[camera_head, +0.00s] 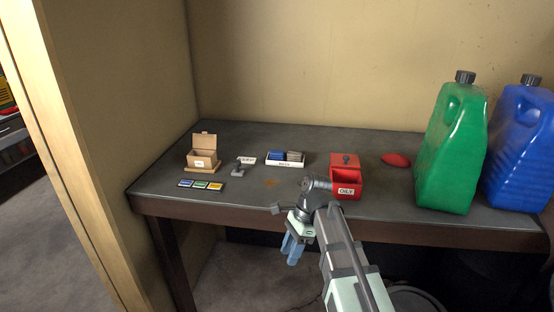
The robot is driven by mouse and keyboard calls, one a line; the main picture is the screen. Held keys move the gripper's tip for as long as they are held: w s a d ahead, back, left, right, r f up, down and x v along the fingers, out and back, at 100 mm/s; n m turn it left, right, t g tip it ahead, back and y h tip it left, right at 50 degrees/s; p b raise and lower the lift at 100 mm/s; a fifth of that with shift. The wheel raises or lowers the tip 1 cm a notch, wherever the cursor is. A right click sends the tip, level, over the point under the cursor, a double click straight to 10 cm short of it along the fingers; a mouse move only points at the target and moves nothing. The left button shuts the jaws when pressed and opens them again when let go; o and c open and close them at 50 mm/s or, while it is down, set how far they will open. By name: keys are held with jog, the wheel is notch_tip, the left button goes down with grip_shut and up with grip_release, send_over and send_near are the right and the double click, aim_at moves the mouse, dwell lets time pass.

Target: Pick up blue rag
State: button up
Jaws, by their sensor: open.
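A small white tray (285,163) stands on the table toward the back. A blue folded item (277,155), which looks like the blue rag, lies in its left part, with a dark grey item (294,156) beside it on the right. My gripper (292,253) hangs in front of the table's front edge, pointing down, below and nearer than the tray. Its blue fingers are open and nothing shows between them. It is well apart from the blue item.
The dark table (240,205) also carries a cardboard box (203,158), flat coloured cards (201,185), a small grey object (239,171), a red open box (348,184) and a red cloth-like item (396,160). Green (451,150) and blue (518,147) jugs stand right. The middle front is clear.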

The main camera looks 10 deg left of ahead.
notch_tip(320, 180, up, 5)
jog(key=w+a, duration=0.2)
jog(key=w, duration=0.1)
jog(key=m+t+h, duration=0.2)
jog(key=m+t, duration=0.2)
jog(key=m, duration=0.1)
send_near(277, 151)
jog(key=f, duration=0.9)
jog(key=shift+a+f, duration=0.2)
jog(key=shift+a, duration=0.2)
jog(key=c, duration=0.7)
